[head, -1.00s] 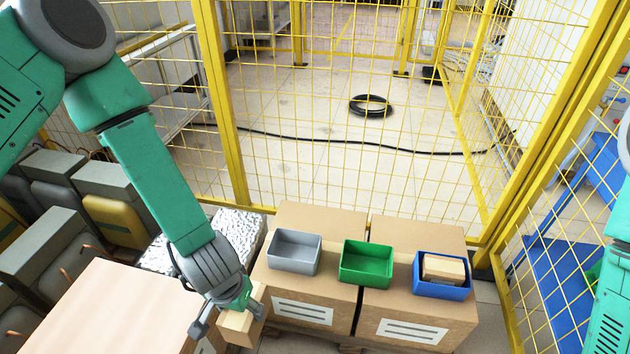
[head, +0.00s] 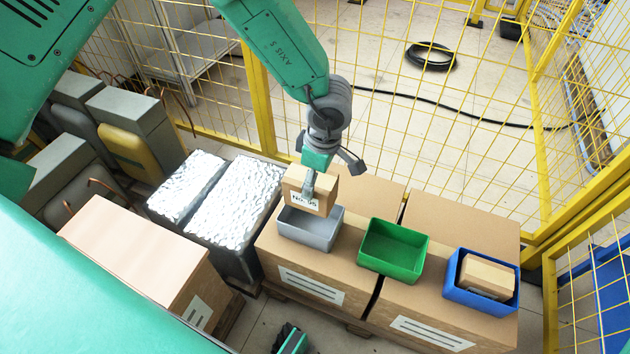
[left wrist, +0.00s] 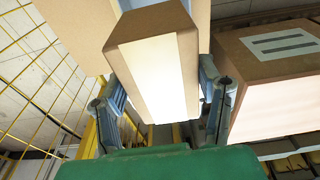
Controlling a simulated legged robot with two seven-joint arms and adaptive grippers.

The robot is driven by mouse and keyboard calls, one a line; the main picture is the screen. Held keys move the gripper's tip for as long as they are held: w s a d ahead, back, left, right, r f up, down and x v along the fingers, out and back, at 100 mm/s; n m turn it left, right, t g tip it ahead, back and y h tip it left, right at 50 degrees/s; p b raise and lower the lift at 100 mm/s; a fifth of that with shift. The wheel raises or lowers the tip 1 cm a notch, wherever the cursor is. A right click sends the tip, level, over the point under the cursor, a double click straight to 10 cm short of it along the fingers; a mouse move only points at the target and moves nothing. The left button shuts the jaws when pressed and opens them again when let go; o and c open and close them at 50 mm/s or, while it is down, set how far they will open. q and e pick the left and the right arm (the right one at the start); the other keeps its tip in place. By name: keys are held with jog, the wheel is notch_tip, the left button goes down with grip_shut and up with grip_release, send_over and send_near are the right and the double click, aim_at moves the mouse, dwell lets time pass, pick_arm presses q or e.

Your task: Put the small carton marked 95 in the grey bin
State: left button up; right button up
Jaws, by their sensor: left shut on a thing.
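The small carton marked 95 (head: 309,191) is brown with a white label. My left gripper (head: 312,183) is shut on it and holds it over the back part of the grey bin (head: 311,230). In the head view the carton hides part of the bin's far rim; the visible inside of the bin looks empty. In the left wrist view the carton (left wrist: 155,70) sits between the two fingers of my left gripper (left wrist: 160,95). A part at the bottom edge of the head view (head: 290,340) looks like my right gripper; its fingers cannot be made out.
The green bin (head: 393,251) is empty. The blue bin (head: 482,282) holds another small carton (head: 487,275). The bins stand on large cardboard boxes (head: 455,215). Foil-wrapped blocks (head: 235,200) and a large box (head: 140,250) lie to the left. A yellow mesh fence (head: 262,100) stands behind.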

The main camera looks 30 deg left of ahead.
pick_arm(q)
jog(key=shift+a+f+b, duration=0.1)
jog(key=shift+f+b, duration=0.8)
jog(key=shift+b, duration=0.1)
notch_tip(320, 180, down, 3)
jog(key=b, duration=0.3)
jog(key=shift+b, duration=0.4)
jog(key=shift+f, duration=1.8)
jog(key=o, duration=1.5)
jog(key=shift+o, duration=0.2)
jog(key=r, duration=0.4)
jog(key=d+r, duration=0.1)
jog(key=r, duration=0.6)
jog(key=shift+d+r, duration=0.3)
jog(key=shift+r, duration=0.1)
